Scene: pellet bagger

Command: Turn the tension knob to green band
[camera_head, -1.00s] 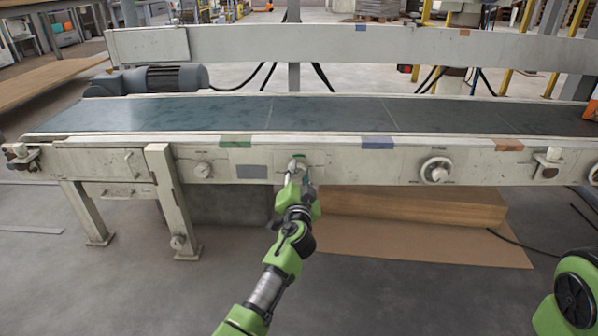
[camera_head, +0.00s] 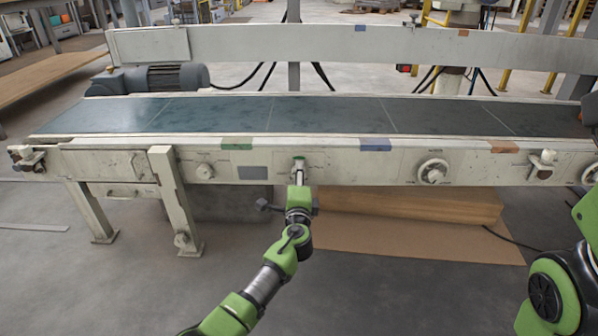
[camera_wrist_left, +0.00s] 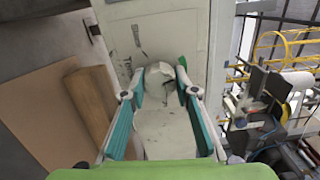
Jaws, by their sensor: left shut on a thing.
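The tension knob (camera_wrist_left: 158,74) is a pale, rounded knob on the conveyor's front panel. In the left wrist view it sits between the two fingers of my left gripper (camera_wrist_left: 160,92), which is shut on it. In the head view my left gripper (camera_head: 299,181) reaches the panel from below and largely hides the knob. A small green band (camera_head: 299,157) shows on the panel just above the gripper. The knob's pointer cannot be made out. My right arm shows at the right edge of the head view, but its gripper is out of view.
A smaller knob (camera_head: 205,171) is on the panel to the left, and a handwheel (camera_head: 433,171) to the right. Green (camera_head: 236,144), blue (camera_head: 375,145) and orange (camera_head: 503,147) patches mark the rail. The belt (camera_head: 330,113) is empty along most of its length.

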